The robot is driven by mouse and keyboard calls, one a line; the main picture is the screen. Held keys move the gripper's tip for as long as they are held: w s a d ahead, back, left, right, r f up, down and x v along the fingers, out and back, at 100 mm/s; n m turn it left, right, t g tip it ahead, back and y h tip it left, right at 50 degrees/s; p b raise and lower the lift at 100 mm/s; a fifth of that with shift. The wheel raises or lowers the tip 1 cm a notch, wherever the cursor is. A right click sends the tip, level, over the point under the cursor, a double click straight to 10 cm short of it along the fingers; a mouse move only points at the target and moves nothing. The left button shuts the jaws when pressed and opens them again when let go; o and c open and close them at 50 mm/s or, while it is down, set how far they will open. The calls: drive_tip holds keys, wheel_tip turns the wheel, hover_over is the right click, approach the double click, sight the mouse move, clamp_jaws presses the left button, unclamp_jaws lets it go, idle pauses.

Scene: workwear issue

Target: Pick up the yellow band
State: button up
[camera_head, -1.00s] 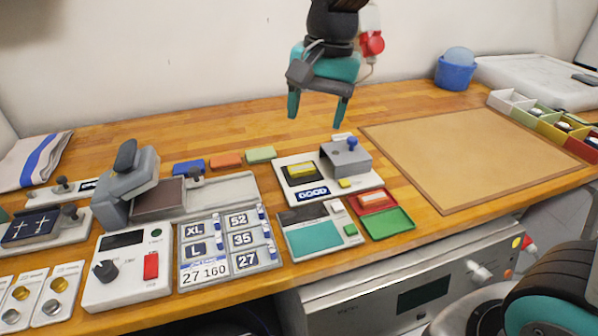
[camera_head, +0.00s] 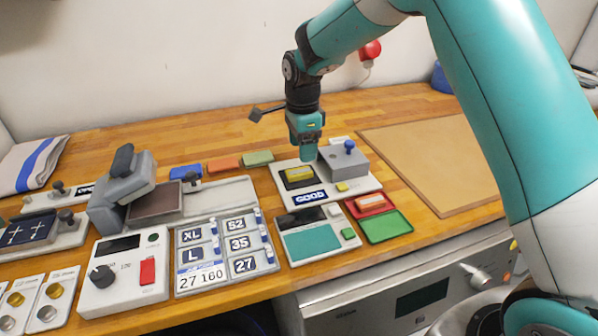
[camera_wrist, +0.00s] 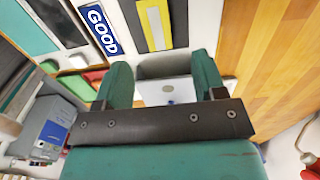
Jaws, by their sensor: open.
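The yellow band (camera_head: 299,174) lies flat on a black pad of the white device marked GOOD. It shows in the wrist view as a yellow strip (camera_wrist: 153,24) at the top, beyond my fingertips. My gripper (camera_head: 308,156) is above the back of this device, just left of its grey block (camera_head: 345,162), seen edge-on. In the wrist view my gripper (camera_wrist: 162,80) is open, its two teal fingers apart. The band is outside the fingers, and nothing is held. The exact height above the device is hard to tell.
A small yellow button (camera_head: 341,187) and the GOOD label sit at the device's front. Red (camera_head: 370,204) and green (camera_head: 385,226) trays lie to its right front. Orange and green blocks (camera_head: 257,159) lie to the left. The brown mat (camera_head: 420,150) is bare where visible.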

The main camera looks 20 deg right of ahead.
sight(299, 171)
drive_tip(key=shift+s+a+f+p, duration=0.15)
drive_tip(key=shift+f+p, duration=0.1)
drive_tip(key=shift+f, duration=0.8)
drive_tip(key=shift+w+a+f+p, duration=0.15)
drive_tip(key=shift+f+p, duration=0.1)
drive_tip(key=shift+f, duration=0.85)
drive_tip(key=shift+s+a+f+p, duration=0.15)
drive_tip(key=shift+f+p, duration=0.1)
drive_tip(key=shift+f, duration=0.8)
drive_tip(key=shift+c, duration=0.2)
drive_tip(key=c, duration=1)
drive_tip(key=shift+r, duration=0.15)
